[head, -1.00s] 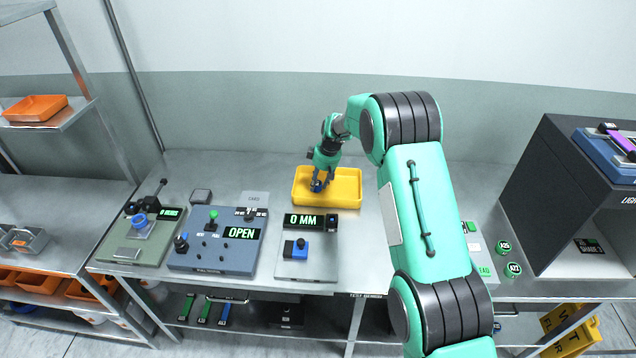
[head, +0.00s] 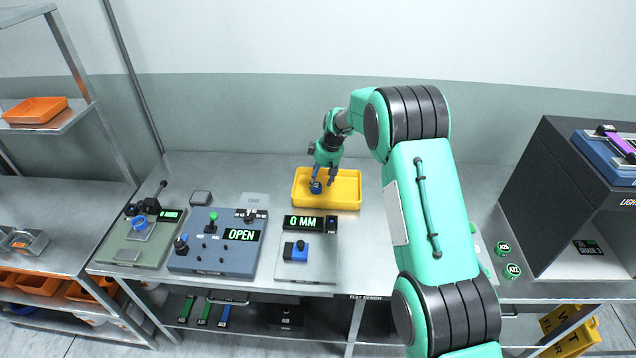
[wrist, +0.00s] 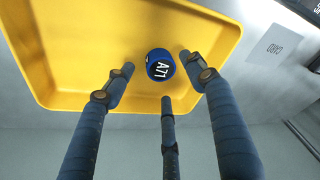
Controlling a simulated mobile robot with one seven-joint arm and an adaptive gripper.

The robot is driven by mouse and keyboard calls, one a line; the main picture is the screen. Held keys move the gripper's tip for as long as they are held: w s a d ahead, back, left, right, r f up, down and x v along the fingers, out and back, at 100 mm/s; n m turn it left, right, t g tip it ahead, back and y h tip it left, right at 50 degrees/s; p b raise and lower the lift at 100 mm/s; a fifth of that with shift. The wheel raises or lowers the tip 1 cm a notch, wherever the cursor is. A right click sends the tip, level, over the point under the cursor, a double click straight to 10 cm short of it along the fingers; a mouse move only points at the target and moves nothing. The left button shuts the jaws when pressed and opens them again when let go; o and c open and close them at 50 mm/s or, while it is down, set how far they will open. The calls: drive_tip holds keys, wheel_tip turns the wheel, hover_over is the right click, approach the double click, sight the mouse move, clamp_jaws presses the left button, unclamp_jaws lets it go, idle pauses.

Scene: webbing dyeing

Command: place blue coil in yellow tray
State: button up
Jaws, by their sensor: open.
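The blue coil (head: 316,188) lies in the left part of the yellow tray (head: 345,203). In the wrist view the coil (wrist: 160,66) shows a dark top marked "A71" and rests on the floor of the tray (wrist: 85,45). My gripper (head: 324,179) is above the left half of the tray, pointing down. In the wrist view its three fingers (wrist: 158,72) are spread around the coil with visible gaps, and the gripper is open. Nothing is held in it.
A "0 MM" gauge panel (head: 290,264) stands in front of the tray. A blue-grey "OPEN" panel (head: 212,262) and a green device (head: 133,246) stand to the left. Bench behind the tray is clear.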

drive_tip(key=v, duration=0.9)
drive_tip(key=shift+p, duration=0.45)
drive_tip(key=s+d+r+m+t, duration=0.1)
drive_tip(key=s+d+r+m, duration=0.1)
drive_tip(key=s+d+r, duration=0.55)
drive_tip(key=s+d+r+m+h, duration=0.1)
drive_tip(key=s+d+r+m, duration=0.15)
drive_tip(key=s+r, duration=0.85)
drive_tip(key=s+d+r+m+t, duration=0.1)
drive_tip(key=s+d+r, duration=0.5)
drive_tip(key=r, duration=0.4)
drive_tip(key=s+d+m+t, duration=0.1)
drive_tip(key=s+d+m, duration=0.2)
drive_tip(key=s, duration=1.4)
drive_tip(key=s+d+m+t+h, duration=0.1)
drive_tip(key=s+d+m, duration=0.2)
drive_tip(key=s, duration=1.5)
drive_tip(key=d, duration=0.3)
drive_tip(key=shift+h, duration=0.3)
drive_tip(key=shift+d, duration=0.1)
